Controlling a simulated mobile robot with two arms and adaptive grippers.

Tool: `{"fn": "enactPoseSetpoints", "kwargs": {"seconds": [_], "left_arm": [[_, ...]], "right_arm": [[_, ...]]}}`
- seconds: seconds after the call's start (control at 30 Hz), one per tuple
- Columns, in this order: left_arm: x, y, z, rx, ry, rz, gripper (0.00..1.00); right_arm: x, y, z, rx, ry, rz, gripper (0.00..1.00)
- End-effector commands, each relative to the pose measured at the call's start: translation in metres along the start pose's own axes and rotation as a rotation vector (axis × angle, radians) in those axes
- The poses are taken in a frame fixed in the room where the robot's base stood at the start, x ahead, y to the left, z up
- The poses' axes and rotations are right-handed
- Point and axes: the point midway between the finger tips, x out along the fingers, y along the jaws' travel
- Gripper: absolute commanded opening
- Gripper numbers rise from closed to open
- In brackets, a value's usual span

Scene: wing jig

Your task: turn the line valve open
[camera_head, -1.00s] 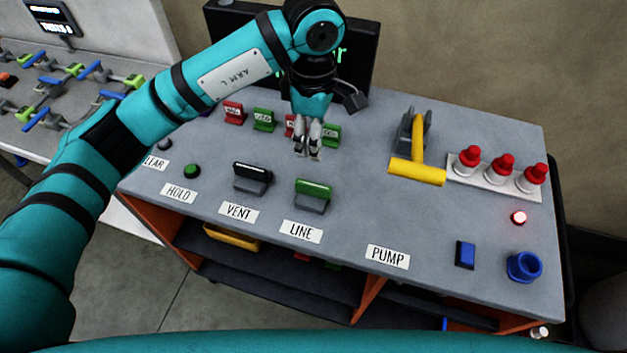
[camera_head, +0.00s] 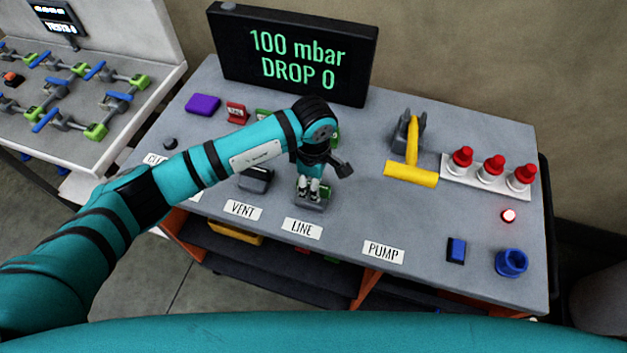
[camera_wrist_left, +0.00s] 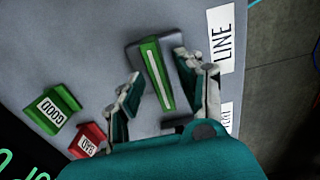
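The line valve is a grey block with a green handle bar (camera_wrist_left: 157,76), behind the LINE label (camera_head: 302,228) on the bench. In the head view the valve's grey base (camera_head: 312,204) shows below my left gripper (camera_head: 314,188), which hides most of the handle. In the left wrist view the gripper (camera_wrist_left: 160,85) is open, with one finger on each side of the green handle and gaps between them. My right gripper is in neither view.
A black-topped vent valve (camera_head: 256,178) stands just left. A yellow pump lever (camera_head: 410,173) and red-capped posts (camera_head: 491,166) stand to the right. A screen (camera_head: 293,55) at the back reads 100 mbar, DROP 0. Green (camera_wrist_left: 52,108) and red (camera_wrist_left: 88,140) tags stand behind the valve.

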Motion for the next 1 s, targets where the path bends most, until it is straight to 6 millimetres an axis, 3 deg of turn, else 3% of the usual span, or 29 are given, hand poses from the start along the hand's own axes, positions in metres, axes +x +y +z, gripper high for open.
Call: {"fn": "enactPoseSetpoints", "kwargs": {"seconds": [0.17,0.43,0.77,1.0], "left_arm": [[0.0,0.0,0.0,0.0,0.0,0.0,0.35],[0.0,0.0,0.0,0.0,0.0,0.0,0.0],[0.0,0.0,0.0,-0.012,0.0,0.0,0.0],[0.002,0.001,0.0,-0.104,0.001,0.002,0.0]], "right_arm": [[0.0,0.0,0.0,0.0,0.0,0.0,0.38],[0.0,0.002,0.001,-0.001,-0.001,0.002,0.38],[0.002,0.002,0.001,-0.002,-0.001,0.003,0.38],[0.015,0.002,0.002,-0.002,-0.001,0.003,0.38]]}}
